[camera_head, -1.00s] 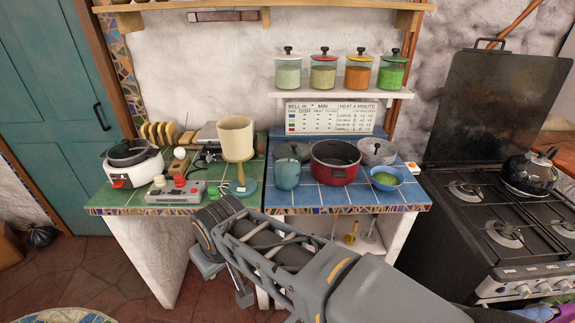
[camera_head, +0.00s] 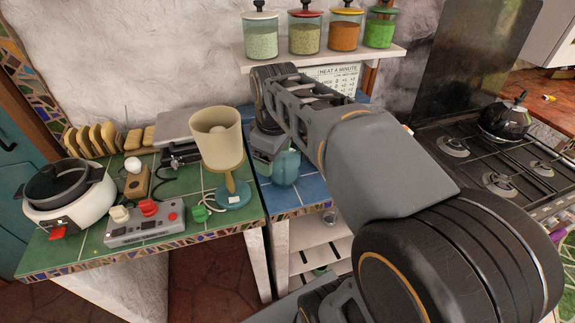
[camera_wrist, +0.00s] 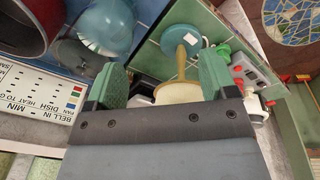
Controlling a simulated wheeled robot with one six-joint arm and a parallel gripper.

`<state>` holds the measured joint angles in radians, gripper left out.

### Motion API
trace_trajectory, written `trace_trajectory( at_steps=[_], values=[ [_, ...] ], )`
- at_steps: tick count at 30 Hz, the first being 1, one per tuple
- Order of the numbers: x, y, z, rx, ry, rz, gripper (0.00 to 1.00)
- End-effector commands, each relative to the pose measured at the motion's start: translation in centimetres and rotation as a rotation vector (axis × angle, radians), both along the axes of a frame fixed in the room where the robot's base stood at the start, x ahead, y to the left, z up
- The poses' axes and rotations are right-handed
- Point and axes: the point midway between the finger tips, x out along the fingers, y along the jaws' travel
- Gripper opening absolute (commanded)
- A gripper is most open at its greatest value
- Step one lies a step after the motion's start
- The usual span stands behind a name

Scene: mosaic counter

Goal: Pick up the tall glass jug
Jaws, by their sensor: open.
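The blue-teal glass jug (camera_head: 285,168) stands on the blue-tiled counter (camera_head: 307,187), just right of the table lamp, partly hidden by my arm and wrist. In the wrist view the jug (camera_wrist: 103,26) shows at the top left as a rounded, see-through blue body. My gripper (camera_wrist: 163,62) is open, its two green fingers apart. Nothing is held between them. The left finger in that view appears close to the jug; I cannot tell whether they touch. In the head view my gripper is over the counter beside the jug, mostly hidden by my wrist.
A cream lamp (camera_head: 218,140) stands close left of the jug and shows behind my fingers. A red pot (camera_wrist: 25,30) is on the jug's other side. A shelf with several jars (camera_head: 304,35) hangs above. A grey control box (camera_head: 145,223) and white cooker (camera_head: 70,198) stand further left.

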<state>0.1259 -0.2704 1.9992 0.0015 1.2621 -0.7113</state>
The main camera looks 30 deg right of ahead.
Motion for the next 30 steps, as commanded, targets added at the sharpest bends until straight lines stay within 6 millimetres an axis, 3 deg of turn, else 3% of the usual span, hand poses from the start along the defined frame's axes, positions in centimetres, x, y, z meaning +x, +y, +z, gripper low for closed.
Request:
trace_trajectory(
  at_steps=[3,11,24,30],
  values=[
    [2.3,-2.3,1.4,-0.019,0.066,0.181,0.78],
    [4.5,-5.1,2.9,-0.018,0.144,0.437,0.78],
    [4.8,-5.2,-3.6,-0.017,0.153,0.479,0.78],
    [4.8,-5.2,-4.9,-0.018,0.151,0.479,0.78]
  ],
)
